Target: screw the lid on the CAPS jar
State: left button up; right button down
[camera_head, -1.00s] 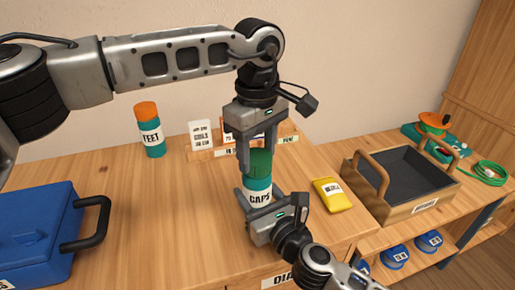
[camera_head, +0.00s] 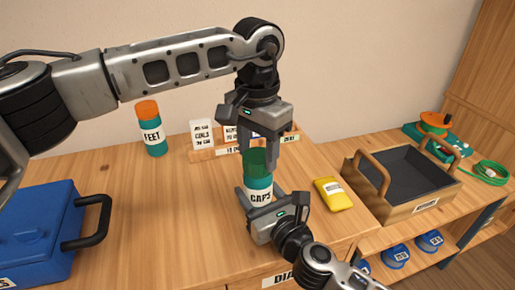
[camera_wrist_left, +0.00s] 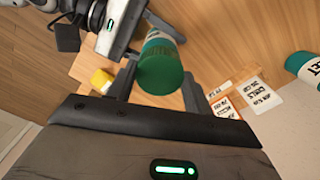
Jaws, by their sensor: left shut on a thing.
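The CAPS jar (camera_head: 258,183) is a teal jar with a white label, upright at the middle of the workbench. Its dark green lid (camera_head: 257,160) sits at the top of the jar, in line with it. My left gripper (camera_head: 258,166) points down from above and is shut on the lid, one finger on each side. The left wrist view shows the lid (camera_wrist_left: 160,72) between the fingers, with the jar below it. My right gripper (camera_head: 258,203) comes from the front right and is shut around the jar's lower part. Whether the thread is engaged is hidden.
A FEET jar (camera_head: 151,128) with an orange lid stands behind left. A wooden rack with cards (camera_head: 201,135) is behind the jar. A blue box (camera_head: 35,235) is at left, a yellow packet (camera_head: 332,194) at right, and a handled wooden tray (camera_head: 405,207) further right.

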pick_arm(q)
jog(key=o, duration=0.9)
jog(key=shift+o, duration=0.2)
jog(key=shift+r, duration=2.3)
jog(key=shift+c, duration=0.4)
